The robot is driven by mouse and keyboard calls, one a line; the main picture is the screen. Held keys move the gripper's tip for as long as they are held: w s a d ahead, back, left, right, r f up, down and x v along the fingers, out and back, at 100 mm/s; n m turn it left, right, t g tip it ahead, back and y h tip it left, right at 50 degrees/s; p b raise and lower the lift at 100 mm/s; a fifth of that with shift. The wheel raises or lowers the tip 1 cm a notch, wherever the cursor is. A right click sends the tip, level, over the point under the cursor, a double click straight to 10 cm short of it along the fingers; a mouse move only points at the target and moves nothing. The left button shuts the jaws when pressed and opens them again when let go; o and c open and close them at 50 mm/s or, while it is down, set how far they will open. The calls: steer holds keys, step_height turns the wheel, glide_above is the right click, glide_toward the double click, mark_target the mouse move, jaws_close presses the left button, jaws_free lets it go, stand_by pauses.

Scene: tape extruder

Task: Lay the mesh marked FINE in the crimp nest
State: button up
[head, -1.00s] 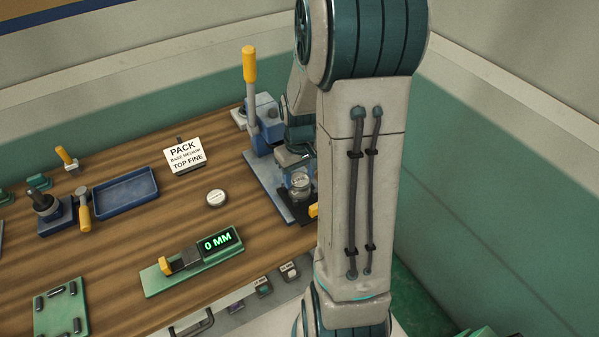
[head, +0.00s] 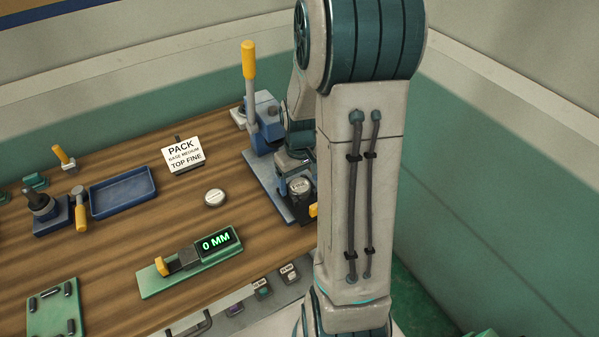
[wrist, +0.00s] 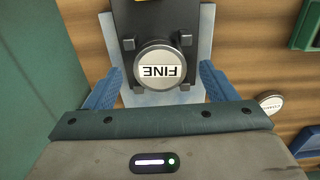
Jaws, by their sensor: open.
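The mesh marked FINE is a pale round disc (wrist: 165,68) lying face up among the small corner posts of the dark crimp nest (wrist: 150,20). Its label reads upside down in the wrist view. In the head view the disc (head: 299,187) sits on the dark nest at the press base. My gripper (wrist: 160,85) is open, its two blue fingers spread to either side of the disc with gaps visible. In the head view my gripper (head: 293,160) is just above the nest, partly hidden by my arm. Whether the disc is fully seated is hard to tell.
A blue press (head: 265,120) with a yellow-tipped lever stands behind the nest. Another round disc (head: 215,197) lies on the bench, left of the press. A PACK sign (head: 183,155), a blue tray (head: 123,192) and a green gauge reading 0 MM (head: 190,264) stand further left.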

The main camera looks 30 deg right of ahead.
step_height(320, 180, up, 14)
steer(key=shift+f+b, duration=0.15)
steer(key=shift+b, duration=0.15)
stand_by(0.5)
